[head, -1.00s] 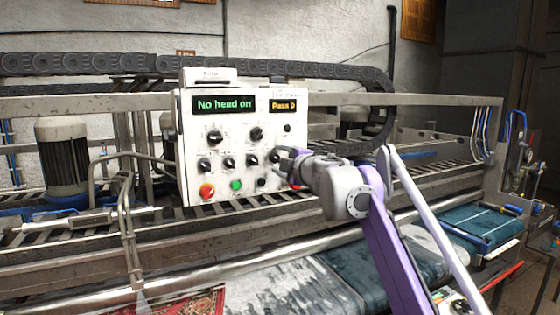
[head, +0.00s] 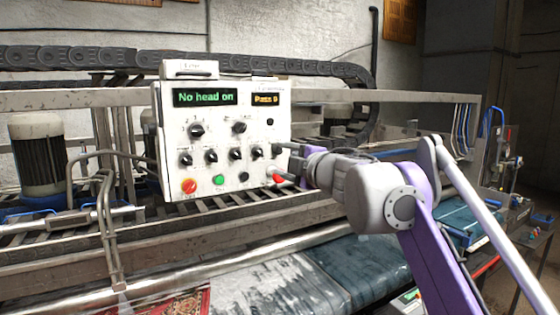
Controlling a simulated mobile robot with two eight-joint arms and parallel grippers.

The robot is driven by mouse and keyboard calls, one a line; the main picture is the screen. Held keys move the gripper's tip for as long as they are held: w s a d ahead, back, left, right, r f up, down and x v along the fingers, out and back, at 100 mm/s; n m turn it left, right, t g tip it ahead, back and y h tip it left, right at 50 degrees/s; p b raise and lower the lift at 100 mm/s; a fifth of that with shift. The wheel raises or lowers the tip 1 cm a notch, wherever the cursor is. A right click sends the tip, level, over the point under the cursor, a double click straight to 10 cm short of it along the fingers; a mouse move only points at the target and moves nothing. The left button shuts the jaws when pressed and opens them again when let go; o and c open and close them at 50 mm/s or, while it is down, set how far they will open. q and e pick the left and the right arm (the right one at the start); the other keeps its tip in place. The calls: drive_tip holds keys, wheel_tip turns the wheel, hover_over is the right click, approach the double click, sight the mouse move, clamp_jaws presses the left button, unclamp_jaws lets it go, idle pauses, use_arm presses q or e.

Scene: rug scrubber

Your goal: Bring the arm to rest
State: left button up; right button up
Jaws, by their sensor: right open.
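My right gripper (head: 283,162) is in the head view, its arm coming in from the lower right. It is open, and its fingers point left at the lower right part of the white control panel (head: 225,140). The fingers overlap the panel's edge near a red button (head: 278,178); I cannot tell whether they touch it. No object shows between the fingers. The panel's screens read "No head on" (head: 205,97) and "Pass 0" (head: 265,99). My left gripper is not in view.
Behind the panel runs a metal frame with a dark cable chain (head: 100,58). A grey motor (head: 38,155) stands at the left. A red patterned rug (head: 185,303) and a wet grey-blue rug (head: 350,265) lie below. Open floor shows at the far right.

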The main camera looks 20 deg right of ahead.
idle(0.3)
drive_tip(key=s+d+f+m+g+h, duration=0.1)
drive_tip(key=s+d+f+m+h, duration=0.15)
drive_tip(key=s+f+m, duration=0.35)
drive_tip(key=s+d+f+m+g+h, duration=0.1)
drive_tip(key=s+f+m+h, duration=0.15)
drive_tip(key=f, duration=0.65)
drive_tip(key=s+d+f+m+g+h, duration=0.1)
drive_tip(key=s+d+f+m+h, duration=0.15)
drive_tip(key=f+m, duration=0.35)
drive_tip(key=s+a+f+m+g+y, duration=0.1)
drive_tip(key=s+a+f+g, duration=0.1)
drive_tip(key=s+f, duration=0.5)
drive_tip(key=s+a+f+m+g+y, duration=0.1)
drive_tip(key=s+a+f+g, duration=0.2)
drive_tip(key=s+f, duration=0.4)
drive_tip(key=s+a+f+m+g+y, duration=0.1)
drive_tip(key=s+f, duration=0.7)
drive_tip(key=f, duration=0.8)
drive_tip(key=a+g+y, duration=0.1)
drive_tip(key=a+g, duration=0.1)
drive_tip(key=a, duration=0.1)
drive_tip(key=shift+a+f+m, duration=0.3)
drive_tip(key=shift+f+m, duration=0.05)
